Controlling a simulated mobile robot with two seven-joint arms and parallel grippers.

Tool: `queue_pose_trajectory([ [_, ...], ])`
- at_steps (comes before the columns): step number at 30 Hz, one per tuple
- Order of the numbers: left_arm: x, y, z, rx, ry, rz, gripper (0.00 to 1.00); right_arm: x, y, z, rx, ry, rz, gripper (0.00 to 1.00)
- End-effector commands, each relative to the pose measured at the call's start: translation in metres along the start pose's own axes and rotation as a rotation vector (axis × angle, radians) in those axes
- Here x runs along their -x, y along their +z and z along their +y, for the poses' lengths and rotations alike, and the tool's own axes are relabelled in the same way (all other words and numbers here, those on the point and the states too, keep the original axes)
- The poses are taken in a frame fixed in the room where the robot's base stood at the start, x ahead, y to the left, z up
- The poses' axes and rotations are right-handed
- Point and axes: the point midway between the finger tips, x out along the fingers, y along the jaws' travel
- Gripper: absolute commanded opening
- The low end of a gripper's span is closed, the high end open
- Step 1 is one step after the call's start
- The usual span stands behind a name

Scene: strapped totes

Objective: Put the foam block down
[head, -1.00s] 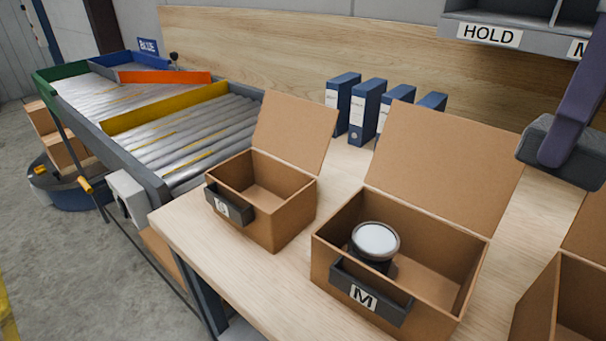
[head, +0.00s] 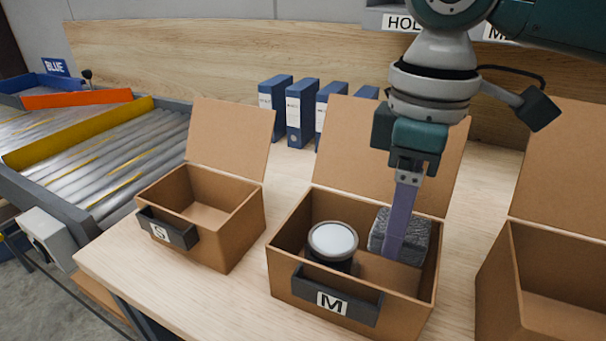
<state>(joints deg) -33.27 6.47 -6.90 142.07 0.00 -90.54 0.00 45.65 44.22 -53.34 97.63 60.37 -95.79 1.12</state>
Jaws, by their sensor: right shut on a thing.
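The foam block (head: 416,240) is a dark grey, speckled block inside the box labelled M (head: 281,287), at its right side. My right gripper (head: 398,245) reaches down into this box from above and is shut on the foam block. One purple finger covers part of the block's front; the other finger is hidden. Whether the block touches the box floor cannot be told. A round item with a white top and dark body (head: 333,240) stands in the same box, left of the block. My left gripper is not in view.
An open, empty-looking box labelled S (head: 240,232) stands to the left, and another open box (head: 497,285) to the right. Raised lids stand behind them. Blue binders (head: 300,113) line the back. A roller conveyor (head: 120,165) is at the left.

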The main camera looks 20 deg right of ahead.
Motion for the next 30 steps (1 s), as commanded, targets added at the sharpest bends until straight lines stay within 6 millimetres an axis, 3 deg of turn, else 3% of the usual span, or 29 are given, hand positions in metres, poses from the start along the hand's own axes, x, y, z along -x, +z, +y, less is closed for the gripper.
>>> queue_pose_trajectory([
  [9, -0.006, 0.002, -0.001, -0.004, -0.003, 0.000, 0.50, -0.042, 0.001, 0.000, 0.000, 0.001, -0.001, 0.10],
  [30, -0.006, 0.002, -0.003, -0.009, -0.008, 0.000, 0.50, -0.055, 0.000, 0.000, -0.001, 0.001, 0.000, 0.10],
])
